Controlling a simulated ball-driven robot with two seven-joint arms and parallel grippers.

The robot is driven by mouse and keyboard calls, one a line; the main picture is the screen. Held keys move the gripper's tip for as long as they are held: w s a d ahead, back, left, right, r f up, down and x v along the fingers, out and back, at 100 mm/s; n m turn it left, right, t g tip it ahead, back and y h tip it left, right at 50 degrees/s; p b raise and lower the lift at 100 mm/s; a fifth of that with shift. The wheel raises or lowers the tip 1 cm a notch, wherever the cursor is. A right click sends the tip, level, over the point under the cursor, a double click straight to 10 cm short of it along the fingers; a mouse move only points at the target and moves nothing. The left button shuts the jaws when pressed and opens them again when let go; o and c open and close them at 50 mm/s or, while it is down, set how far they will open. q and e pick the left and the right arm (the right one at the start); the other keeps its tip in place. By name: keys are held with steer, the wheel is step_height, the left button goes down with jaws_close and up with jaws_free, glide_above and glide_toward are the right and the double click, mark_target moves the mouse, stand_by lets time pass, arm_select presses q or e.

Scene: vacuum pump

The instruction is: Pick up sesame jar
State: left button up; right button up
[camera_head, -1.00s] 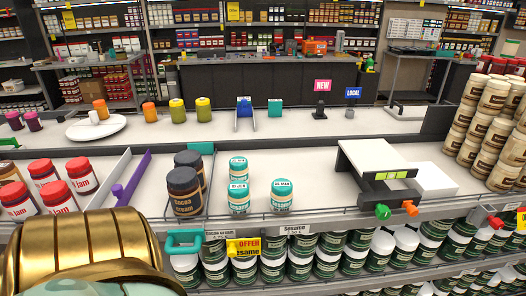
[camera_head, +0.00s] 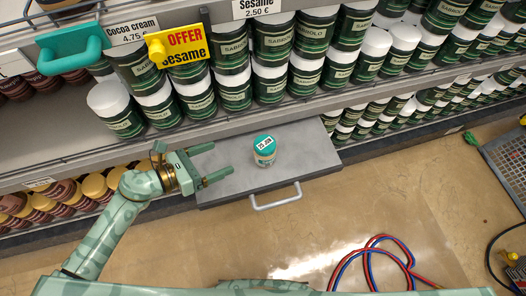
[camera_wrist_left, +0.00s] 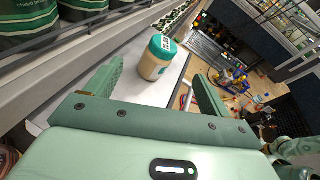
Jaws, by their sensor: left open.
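A sesame jar (camera_head: 265,151) with a teal lid and a cream body stands on a grey pull-out tray (camera_head: 225,187) below the shelf. In the left wrist view the jar (camera_wrist_left: 157,60) stands upright ahead of the fingers. My left gripper (camera_head: 222,162) is open and empty, to the left of the jar, with its fingers pointing toward it. The open fingers also show in the left wrist view (camera_wrist_left: 160,85), with the jar beyond them, apart from both. My right gripper is not in view.
Shelves with rows of dark green jars (camera_head: 272,82) stand just above and behind the tray. A metal handle (camera_head: 276,197) sticks out at the tray's front. Red and blue hoses (camera_head: 375,258) lie on the floor. The floor in front is otherwise mostly clear.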

mark_target(259, 147)
arm_select(q)
steer(key=w+d+f+m+b, duration=0.1)
steer(key=d, duration=0.2)
steer(key=w+d+f+m+g+b, duration=0.1)
steer(key=w+d, duration=0.1)
steer(key=d, duration=0.1)
steer(key=w+d+f+m+b, duration=0.1)
steer(key=w+d, duration=0.1)
steer(key=d, duration=0.2)
steer(key=shift+f+m+b, duration=0.2)
steer(key=shift+m+b, duration=0.1)
steer(key=shift+w+d, duration=0.25)
steer(key=shift+d, duration=0.05)
steer(key=b+x, duration=0.2)
steer(key=x, duration=0.2)
steer(key=shift+w+f+b, duration=0.15)
steer(key=shift+w+b, duration=0.05)
steer(key=shift+b, duration=0.1)
steer(key=shift+w+d, duration=0.1)
steer(key=shift+d, duration=0.2)
steer(key=c, duration=1.3)
steer(key=shift+c, duration=0.3)
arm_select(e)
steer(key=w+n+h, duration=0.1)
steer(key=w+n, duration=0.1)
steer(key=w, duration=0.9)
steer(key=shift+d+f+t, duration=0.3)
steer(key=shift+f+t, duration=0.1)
arm_select(q)
steer(key=shift+r, duration=0.2)
